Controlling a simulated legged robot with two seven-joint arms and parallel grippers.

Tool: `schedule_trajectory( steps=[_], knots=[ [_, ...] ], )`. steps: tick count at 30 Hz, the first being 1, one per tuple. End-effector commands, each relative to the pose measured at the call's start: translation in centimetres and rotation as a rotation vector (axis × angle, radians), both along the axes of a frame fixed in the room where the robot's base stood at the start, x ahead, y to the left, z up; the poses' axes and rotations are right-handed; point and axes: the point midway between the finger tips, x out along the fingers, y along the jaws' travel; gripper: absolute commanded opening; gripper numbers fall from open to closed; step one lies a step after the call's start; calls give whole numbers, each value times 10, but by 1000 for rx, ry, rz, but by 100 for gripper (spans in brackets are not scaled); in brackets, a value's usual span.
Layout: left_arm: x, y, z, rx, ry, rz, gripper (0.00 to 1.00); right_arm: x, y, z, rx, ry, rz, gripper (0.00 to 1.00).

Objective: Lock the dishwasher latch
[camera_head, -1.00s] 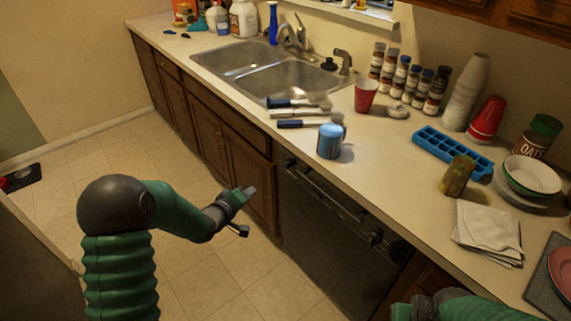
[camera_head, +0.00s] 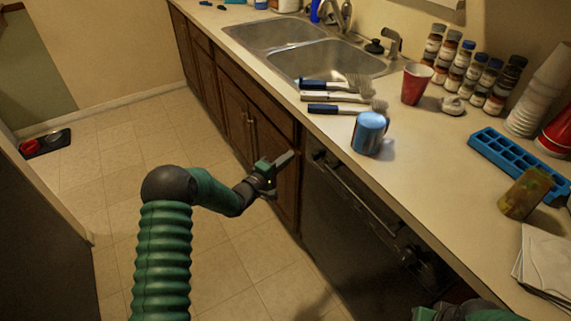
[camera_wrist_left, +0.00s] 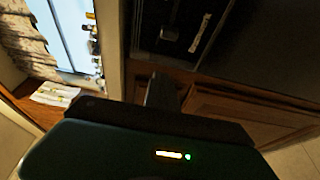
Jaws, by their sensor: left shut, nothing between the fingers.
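The dark dishwasher (camera_head: 345,235) is set under the counter right of the brown cabinets. A long bar (camera_head: 350,192) runs along its upper front. A dark fitting that looks like the latch (camera_head: 412,256) is near its right end; its lock state is too dim to tell. My left gripper (camera_head: 288,159) is shut and empty, in front of the cabinet door just left of the dishwasher, apart from the latch. In the left wrist view, the gripper (camera_wrist_left: 163,92) points toward the dishwasher's dark front (camera_wrist_left: 260,45). Part of my right arm shows at bottom right; its fingers are hidden.
The sink (camera_head: 335,65) is farther back. The floor (camera_head: 250,250) in front is clear.

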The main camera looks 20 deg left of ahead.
Motion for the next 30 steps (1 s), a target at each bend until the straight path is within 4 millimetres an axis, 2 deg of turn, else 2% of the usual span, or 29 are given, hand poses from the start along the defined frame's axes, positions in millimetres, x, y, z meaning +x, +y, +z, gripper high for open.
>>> schedule_trajectory(
  steps=[6, 8, 10, 15, 26, 30],
  knots=[
    [46, -17, -3, 0, -2, -2, 0, 0, 0, -13, 0, 0, 0, 0],
    [54, -23, -2, -1, -1, -3, 0, 0, 0, -14, 0, 0, 0, 0],
    [42, -33, 0, -2, 3, -3, 0, 0, 0, -13, 0, 0, 0, 0],
    [30, -47, 0, -1, 0, -2, 0, 0, 0, -14, 0, 0, 0, 0],
    [28, -50, 0, -1, 1, 0, 0, 0, 0, -14, 0, 0, 0, 0],
    [19, -61, 3, -5, 2, -3, 0, 0, 0, -6, 0, 0, 0, 0]
  ],
)
